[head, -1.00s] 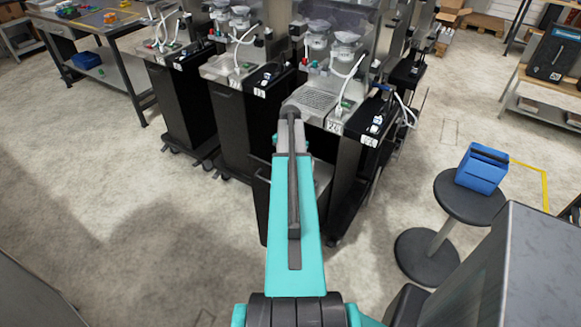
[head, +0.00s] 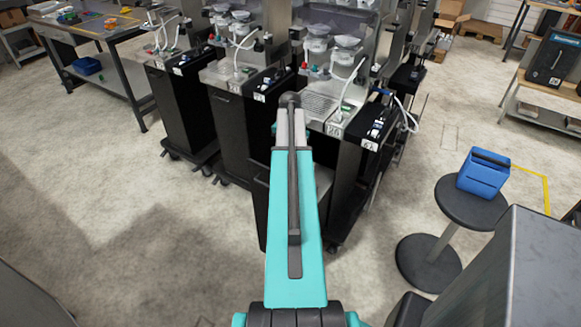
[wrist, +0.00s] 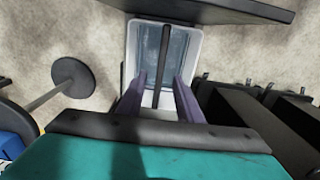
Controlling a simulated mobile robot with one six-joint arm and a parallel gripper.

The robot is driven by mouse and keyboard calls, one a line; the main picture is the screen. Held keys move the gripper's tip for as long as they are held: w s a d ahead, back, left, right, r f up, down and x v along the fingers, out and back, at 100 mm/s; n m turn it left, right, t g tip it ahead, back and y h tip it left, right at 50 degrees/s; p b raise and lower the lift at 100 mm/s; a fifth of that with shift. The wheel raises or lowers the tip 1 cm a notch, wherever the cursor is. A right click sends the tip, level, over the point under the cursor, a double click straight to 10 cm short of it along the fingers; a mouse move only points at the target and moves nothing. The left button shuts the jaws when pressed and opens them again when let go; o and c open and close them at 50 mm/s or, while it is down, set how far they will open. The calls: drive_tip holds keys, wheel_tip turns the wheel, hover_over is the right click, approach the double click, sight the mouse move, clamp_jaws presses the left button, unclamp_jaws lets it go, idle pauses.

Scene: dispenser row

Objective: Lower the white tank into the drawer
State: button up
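The white tank (wrist: 188,45) is an open, pale-rimmed box with a bluish-grey inside, seen from above in the wrist view. A dark bar (wrist: 163,60), apparently its handle, runs lengthwise over its middle. My gripper (wrist: 161,75) has two purple fingers, one on each side of the bar, with a visible gap to it. The fingers look open. A dark panel (wrist: 215,9), perhaps the drawer's front, lies along the tank's far end. Whether the tank rests on the drawer's bottom cannot be told. In the head view my arm hides the tank and the fingers.
A row of dispensers (head: 320,102) stands ahead on dark cabinets. At right a stool (head: 465,213) bears a blue container (head: 484,172); the stool's round base (wrist: 72,78) shows in the wrist view. A workbench (head: 105,38) is at left. Floor at left is clear.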

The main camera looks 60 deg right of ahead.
wheel_tip(320, 180, up, 7)
drive_tip(key=b, duration=0.1)
drive_tip(key=shift+r, duration=0.2)
idle(1.0)
